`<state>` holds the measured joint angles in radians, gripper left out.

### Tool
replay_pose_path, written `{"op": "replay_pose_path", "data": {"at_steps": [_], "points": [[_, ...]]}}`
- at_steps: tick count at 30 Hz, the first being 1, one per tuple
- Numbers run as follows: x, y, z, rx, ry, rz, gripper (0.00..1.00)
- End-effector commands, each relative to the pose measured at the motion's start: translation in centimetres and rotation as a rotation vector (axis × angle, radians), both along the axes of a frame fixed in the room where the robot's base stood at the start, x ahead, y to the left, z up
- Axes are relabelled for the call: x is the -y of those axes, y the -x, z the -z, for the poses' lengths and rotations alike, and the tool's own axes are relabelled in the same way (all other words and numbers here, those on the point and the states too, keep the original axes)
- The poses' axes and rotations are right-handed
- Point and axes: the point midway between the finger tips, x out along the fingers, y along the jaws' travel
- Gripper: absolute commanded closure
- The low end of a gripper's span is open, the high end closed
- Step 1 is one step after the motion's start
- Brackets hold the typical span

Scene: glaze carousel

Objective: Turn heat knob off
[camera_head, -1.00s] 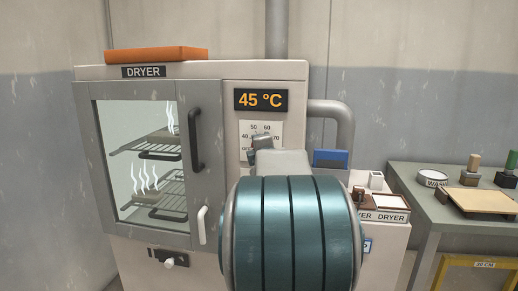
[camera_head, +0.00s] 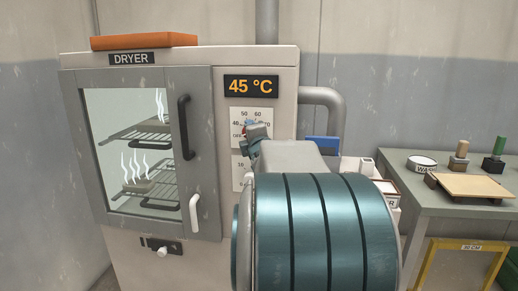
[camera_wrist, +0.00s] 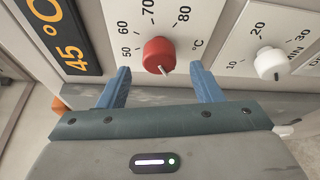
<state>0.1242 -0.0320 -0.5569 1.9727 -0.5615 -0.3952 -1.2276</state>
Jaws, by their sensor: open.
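The dryer (camera_head: 284,80) stands upright with a display (camera_head: 251,86) reading 45 °C. The red heat knob (camera_wrist: 159,55) sits on a white temperature dial plate, with a pale pointer mark on it. In the head view the knob is mostly hidden behind my gripper. My gripper (camera_wrist: 160,82) is open in the wrist view, its two blue fingers reaching toward the panel on either side of the knob, apart from it. It also shows in the head view (camera_head: 255,138) in front of the dial.
A white timer knob (camera_wrist: 270,63) on a minute dial is beside the heat knob. The dryer door (camera_head: 140,150) is closed, with steaming pieces on racks inside. An orange slab (camera_head: 145,41) lies on top. A table (camera_head: 425,195) with tools stands at the right.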

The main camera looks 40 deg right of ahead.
Motion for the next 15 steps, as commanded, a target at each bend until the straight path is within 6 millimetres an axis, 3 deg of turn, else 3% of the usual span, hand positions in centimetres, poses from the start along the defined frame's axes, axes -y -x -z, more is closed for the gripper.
{"op": "replay_pose_path", "data": {"at_steps": [15], "points": [[-3.7, 7.4, -0.3, 0.003, 0.001, 0.001, 0.41]]}}
